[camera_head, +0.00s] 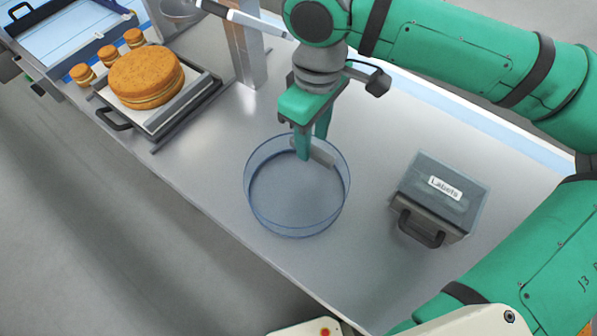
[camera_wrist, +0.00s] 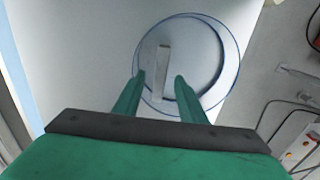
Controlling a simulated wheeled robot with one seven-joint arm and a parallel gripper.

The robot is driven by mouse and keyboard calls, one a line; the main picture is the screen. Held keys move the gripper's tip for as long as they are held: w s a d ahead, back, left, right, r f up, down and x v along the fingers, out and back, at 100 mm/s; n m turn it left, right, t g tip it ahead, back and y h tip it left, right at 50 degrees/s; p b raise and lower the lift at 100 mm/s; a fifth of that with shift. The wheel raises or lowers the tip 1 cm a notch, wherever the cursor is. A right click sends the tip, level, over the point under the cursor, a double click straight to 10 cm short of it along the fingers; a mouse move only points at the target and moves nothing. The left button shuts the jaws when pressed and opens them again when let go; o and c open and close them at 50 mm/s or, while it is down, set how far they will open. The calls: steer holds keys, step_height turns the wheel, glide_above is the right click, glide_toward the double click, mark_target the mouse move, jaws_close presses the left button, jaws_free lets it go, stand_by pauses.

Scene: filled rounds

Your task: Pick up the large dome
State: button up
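The large dome (camera_head: 266,222) is a clear, blue-rimmed round cover standing on the steel counter. A pale grey bar handle (camera_head: 324,157) shows at its top. In the wrist view the dome (camera_wrist: 229,58) appears as a circle with the bar handle (camera_wrist: 161,58) inside it. My gripper (camera_head: 312,148) points down over the dome. Its two green fingers (camera_wrist: 160,76) are open, one on each side of the bar, with gaps visible between bar and fingers. I cannot tell whether the fingertips are level with the bar or above it.
A grey box marked "Labels" (camera_head: 432,207) with a dark handle stands right of the dome. At upper left, a large brown cake round (camera_head: 146,77) sits on a tray, with smaller rounds (camera_head: 107,54) beside it. A metal post (camera_head: 245,50) rises behind. Counter left of the dome is clear.

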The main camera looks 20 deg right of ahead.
steer(key=shift+f, duration=0.9)
steer(key=shift+f, duration=0.25)
jaws_close()
